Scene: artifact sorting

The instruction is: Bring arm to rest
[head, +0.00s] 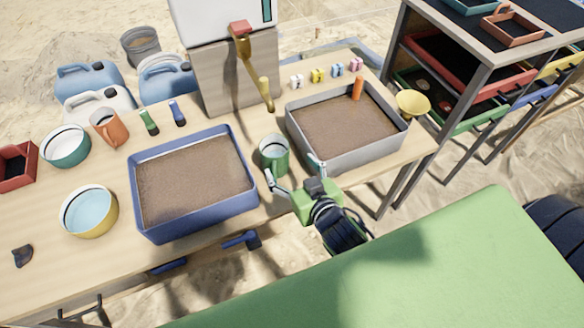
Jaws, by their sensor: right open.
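My right gripper (294,174) is at the front edge of the wooden table, between the blue tray and the grey tray. Its two fingers are spread apart, with nothing between them. A green mug (274,155) stands on the table just beyond the fingers, close to the left fingertip; I cannot tell whether they touch. My left gripper is not in view.
The blue tray (193,237) and grey tray (345,166), both filled with brown soil, flank the gripper. A white machine with a yellow lever (252,70) stands behind. A drawer rack stands right.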

